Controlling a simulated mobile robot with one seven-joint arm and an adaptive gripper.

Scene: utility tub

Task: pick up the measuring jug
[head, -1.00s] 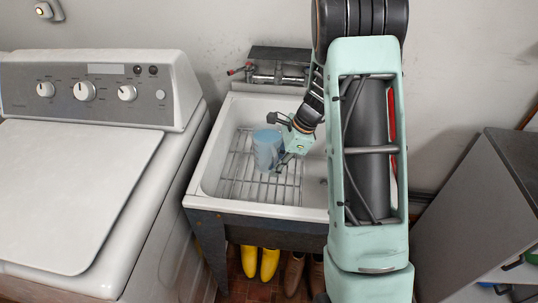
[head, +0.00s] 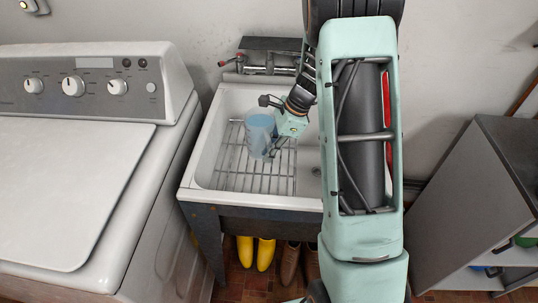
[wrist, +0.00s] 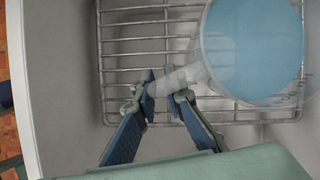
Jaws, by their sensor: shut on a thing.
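The measuring jug (head: 260,134) is a translucent blue vessel held over the wire rack in the tub. In the wrist view the jug (wrist: 258,45) fills the upper right, and its pale handle (wrist: 180,78) reaches left between the fingers. My gripper (wrist: 163,88) is shut on this handle. In the head view my gripper (head: 277,128) is at the jug's right side. The jug looks roughly upright and a little above the rack. The gap beneath its base is hard to judge.
The white tub (head: 205,145) surrounds the jug, with a wire rack (head: 245,176) on its floor and a tap (head: 265,66) at the back wall. A washing machine (head: 75,190) stands left, a grey cabinet (head: 465,210) right. Yellow boots (head: 255,253) are beneath the tub.

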